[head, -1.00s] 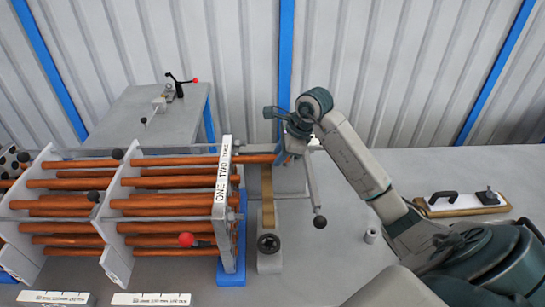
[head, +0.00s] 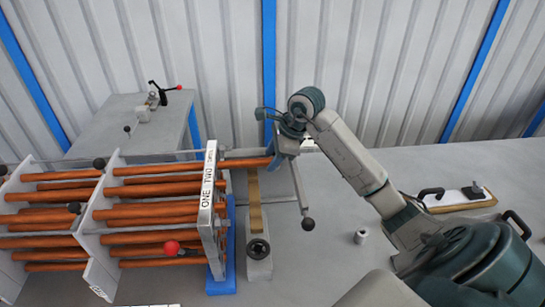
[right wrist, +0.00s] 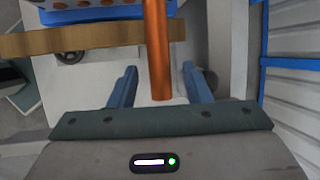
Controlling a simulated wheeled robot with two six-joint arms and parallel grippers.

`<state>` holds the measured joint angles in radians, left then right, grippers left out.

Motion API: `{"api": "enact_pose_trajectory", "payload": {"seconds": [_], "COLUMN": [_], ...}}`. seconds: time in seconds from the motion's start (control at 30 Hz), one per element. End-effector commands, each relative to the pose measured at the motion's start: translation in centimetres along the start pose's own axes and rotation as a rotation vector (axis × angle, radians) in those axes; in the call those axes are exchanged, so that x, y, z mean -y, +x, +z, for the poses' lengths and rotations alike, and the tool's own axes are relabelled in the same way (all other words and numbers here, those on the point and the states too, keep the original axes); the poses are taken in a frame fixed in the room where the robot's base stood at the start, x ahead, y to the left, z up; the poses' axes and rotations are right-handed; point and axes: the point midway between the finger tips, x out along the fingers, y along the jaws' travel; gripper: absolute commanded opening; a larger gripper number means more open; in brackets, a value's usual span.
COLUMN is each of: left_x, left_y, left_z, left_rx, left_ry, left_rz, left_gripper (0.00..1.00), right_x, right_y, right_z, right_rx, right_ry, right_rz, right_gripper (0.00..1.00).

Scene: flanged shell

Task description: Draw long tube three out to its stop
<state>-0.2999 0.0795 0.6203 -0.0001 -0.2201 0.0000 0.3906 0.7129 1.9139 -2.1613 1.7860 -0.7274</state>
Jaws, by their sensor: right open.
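Several copper-coloured tubes lie level through the upright white plates of the shell bundle. One long tube (head: 246,162) at the far side sticks out to the right past the end plate (head: 208,190). The plate's strip reads "ONE TWO"; its far end is too small to read now. My right gripper (head: 277,148) is at this tube's outer end. In the right wrist view the tube (right wrist: 158,45) runs between the two blue fingers of the open gripper (right wrist: 160,72), with a gap on each side. My left gripper is not in view.
A tan bar (head: 254,200) on a grey stand with a black knob (head: 258,248) stands right of the end plate. A rod with a dark ball end (head: 308,224) hangs near my right gripper. A grey side table (head: 110,125) is behind. A white board with handles (head: 455,198) lies at right.

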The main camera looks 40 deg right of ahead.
Motion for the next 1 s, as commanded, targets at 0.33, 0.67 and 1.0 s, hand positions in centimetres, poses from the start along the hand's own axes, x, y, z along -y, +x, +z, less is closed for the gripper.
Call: {"api": "enact_pose_trajectory", "payload": {"seconds": [0.33, 0.67, 1.0], "left_x": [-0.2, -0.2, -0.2], "left_y": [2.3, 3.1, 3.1], "left_z": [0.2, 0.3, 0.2], "left_rx": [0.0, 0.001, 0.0], "left_ry": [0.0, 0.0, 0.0], "left_rz": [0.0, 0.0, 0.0], "left_gripper": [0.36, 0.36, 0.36], "right_x": [0.1, 0.0, 0.0], "right_y": [-6.1, -10.2, -10.5], "right_z": [-0.3, -0.3, -0.3], "right_rx": [-0.003, -0.001, -0.001], "right_ry": [-0.001, 0.001, 0.001], "right_rz": [-0.008, -0.003, -0.001], "right_gripper": [0.44, 0.44, 0.44]}}
